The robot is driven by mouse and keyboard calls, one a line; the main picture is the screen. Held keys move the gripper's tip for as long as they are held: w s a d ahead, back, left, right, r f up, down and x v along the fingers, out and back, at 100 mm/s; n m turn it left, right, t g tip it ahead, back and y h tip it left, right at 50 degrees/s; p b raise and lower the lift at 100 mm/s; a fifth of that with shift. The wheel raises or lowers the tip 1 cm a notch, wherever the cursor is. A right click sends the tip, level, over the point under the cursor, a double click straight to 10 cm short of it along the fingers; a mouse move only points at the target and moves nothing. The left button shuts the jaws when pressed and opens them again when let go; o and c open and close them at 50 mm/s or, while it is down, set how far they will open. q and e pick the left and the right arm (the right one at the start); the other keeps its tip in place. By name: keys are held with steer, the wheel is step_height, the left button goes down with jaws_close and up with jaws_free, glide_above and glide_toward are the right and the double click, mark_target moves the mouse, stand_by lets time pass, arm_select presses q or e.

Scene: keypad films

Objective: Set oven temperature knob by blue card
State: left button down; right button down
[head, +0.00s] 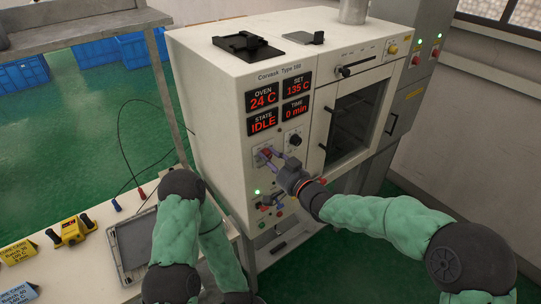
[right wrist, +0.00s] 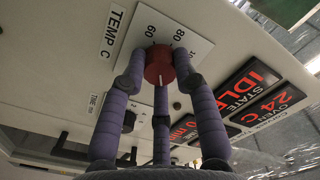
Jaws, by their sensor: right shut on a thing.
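The oven (head: 225,90) is a cream cabinet with red displays reading OVEN 24 C, SET 135 C, STATE IDLE and TIME 0 min. Its red temperature knob (right wrist: 159,65) sits on a white dial plate (right wrist: 182,35) beside a TEMP C label. My right gripper (head: 268,153) is at this knob, its purple fingers closed around it; the fingers also show in the right wrist view (right wrist: 158,75). The blue card (head: 18,293) stands at the bottom left, partly cut off, its text too small to read surely. My left arm is folded low; its gripper is out of view.
A black time knob (head: 294,139) is right of the held knob. The oven door (head: 356,115) is shut.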

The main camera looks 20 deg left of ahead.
steer(key=shift+w+r+m+p, duration=0.15)
steer(key=shift+r+m+p, duration=0.15)
steer(key=shift+r+m, duration=0.3)
steer(key=shift+w+d, duration=0.1)
steer(key=c, duration=1)
jaws_free()
steer(key=shift+o, duration=0.2)
steer(key=shift+f, duration=0.35)
steer(key=v, duration=1.2)
